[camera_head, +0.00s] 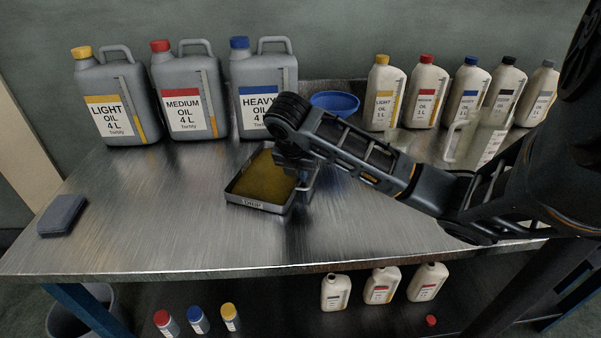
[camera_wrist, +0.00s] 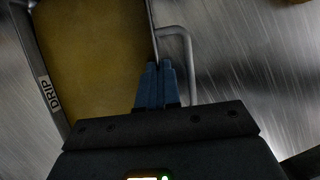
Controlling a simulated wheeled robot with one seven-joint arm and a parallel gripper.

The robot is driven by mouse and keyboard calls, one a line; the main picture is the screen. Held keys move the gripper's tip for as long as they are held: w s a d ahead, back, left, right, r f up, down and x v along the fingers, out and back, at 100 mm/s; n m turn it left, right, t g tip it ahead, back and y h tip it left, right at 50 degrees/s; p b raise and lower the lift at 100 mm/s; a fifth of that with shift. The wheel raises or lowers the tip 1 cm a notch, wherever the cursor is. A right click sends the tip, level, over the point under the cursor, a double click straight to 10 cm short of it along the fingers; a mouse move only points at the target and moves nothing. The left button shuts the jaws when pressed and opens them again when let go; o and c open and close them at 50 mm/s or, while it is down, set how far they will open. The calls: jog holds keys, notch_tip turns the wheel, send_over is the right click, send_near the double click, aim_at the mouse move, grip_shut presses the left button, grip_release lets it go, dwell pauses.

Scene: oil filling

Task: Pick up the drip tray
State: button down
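The drip tray (camera_head: 263,206) is a shallow dark metal tray with yellow-brown oil in it and a DRIP label on its front wall. The fingers appear shut on the rim. The handle's near end is hidden.
Three large grey oil cans (camera_head: 190,100) stand behind the tray. A blue bowl (camera_head: 335,103) and several small oil bottles (camera_head: 425,95) are behind my arm. A dark block (camera_head: 62,215) lies at the table's left. The table front is clear. More bottles stand on the lower shelf.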

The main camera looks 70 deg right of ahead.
jog(key=c, duration=1.8)
grip_release()
jog(key=shift+f, duration=0.15)
jog(key=o, duration=0.4)
jog(key=shift+o, duration=0.2)
